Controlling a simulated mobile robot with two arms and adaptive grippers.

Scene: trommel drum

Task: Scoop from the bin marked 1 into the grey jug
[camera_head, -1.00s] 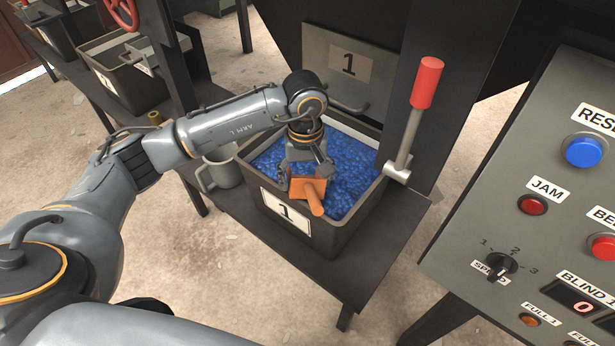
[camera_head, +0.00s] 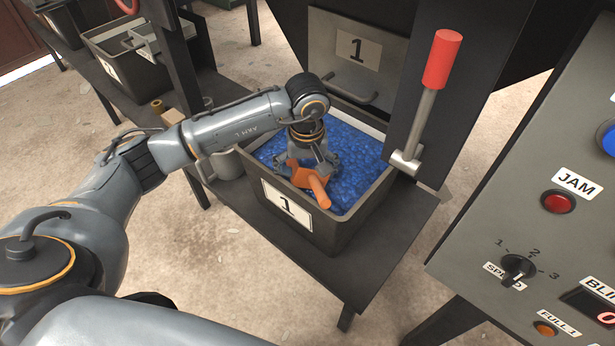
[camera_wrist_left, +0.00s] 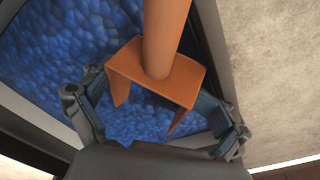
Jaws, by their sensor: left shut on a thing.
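The bin marked 1 (camera_head: 325,236) stands on a dark shelf and holds many blue pellets (camera_head: 362,160). My left gripper (camera_head: 314,175) is over the bin and shut on an orange scoop (camera_head: 316,188). The scoop also shows in the left wrist view (camera_wrist_left: 160,72), between the fingers, with its handle pointing away. The scoop is at the pellets near the bin's front wall; I cannot tell how deep it sits or whether it holds pellets. The grey jug (camera_head: 226,164) stands left of the bin, partly hidden behind my left arm. My right gripper is not in view.
A lever with a red handle (camera_head: 442,60) rises at the bin's right. A plate marked 1 (camera_head: 358,50) with a bar handle stands behind the bin. A control panel (camera_head: 540,230) fills the right side. Another bin (camera_head: 130,60) is at the far left.

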